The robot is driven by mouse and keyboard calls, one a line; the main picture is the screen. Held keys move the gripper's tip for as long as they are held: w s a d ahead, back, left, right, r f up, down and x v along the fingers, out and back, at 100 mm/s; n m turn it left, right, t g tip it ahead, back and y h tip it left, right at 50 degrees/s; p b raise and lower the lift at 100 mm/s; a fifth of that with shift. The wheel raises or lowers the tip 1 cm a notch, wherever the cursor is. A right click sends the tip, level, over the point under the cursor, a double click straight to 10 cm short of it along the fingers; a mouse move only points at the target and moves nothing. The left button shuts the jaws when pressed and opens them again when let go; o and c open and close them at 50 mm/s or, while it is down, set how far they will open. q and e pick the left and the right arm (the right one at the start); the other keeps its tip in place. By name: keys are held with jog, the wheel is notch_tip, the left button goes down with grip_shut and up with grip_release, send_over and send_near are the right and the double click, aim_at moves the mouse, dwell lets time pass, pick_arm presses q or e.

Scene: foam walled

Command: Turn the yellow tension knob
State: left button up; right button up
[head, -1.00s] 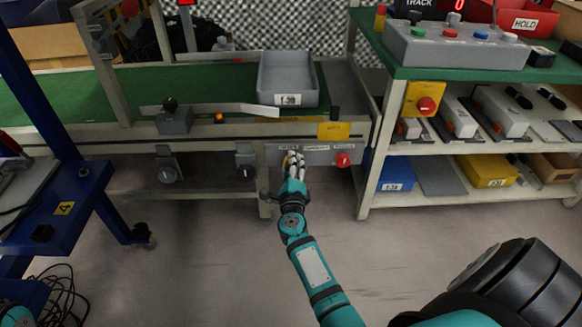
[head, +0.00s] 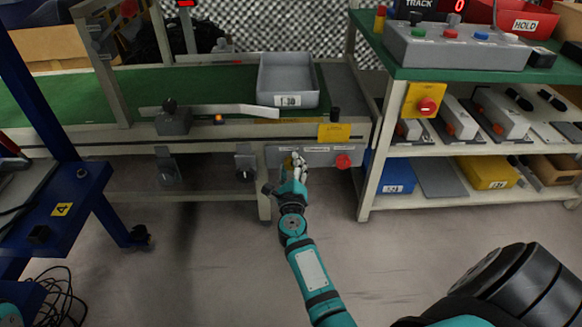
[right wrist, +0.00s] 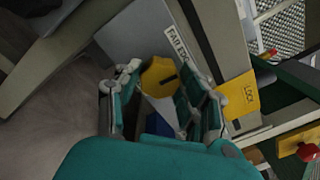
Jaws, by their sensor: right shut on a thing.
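The yellow tension knob (right wrist: 160,78) sits on a grey panel (head: 318,155) under the front edge of the conveyor. In the head view only a sliver of the knob (head: 287,162) shows beside the fingers. My right gripper (head: 294,164) reaches up to the panel and is shut on the knob, its fingers on either side of it in the right wrist view (right wrist: 157,85). My left gripper is not in view.
A red knob (head: 343,162) is just right on the same panel, below a yellow box (head: 334,132). A dark dial (head: 244,161) is to the left. A grey bin (head: 288,80) sits on the conveyor. Shelves stand at right, a blue frame at left. The floor between is open.

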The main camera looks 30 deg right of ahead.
jog(key=shift+f, duration=0.15)
jog(key=o, duration=1)
jog(key=shift+o, duration=0.9)
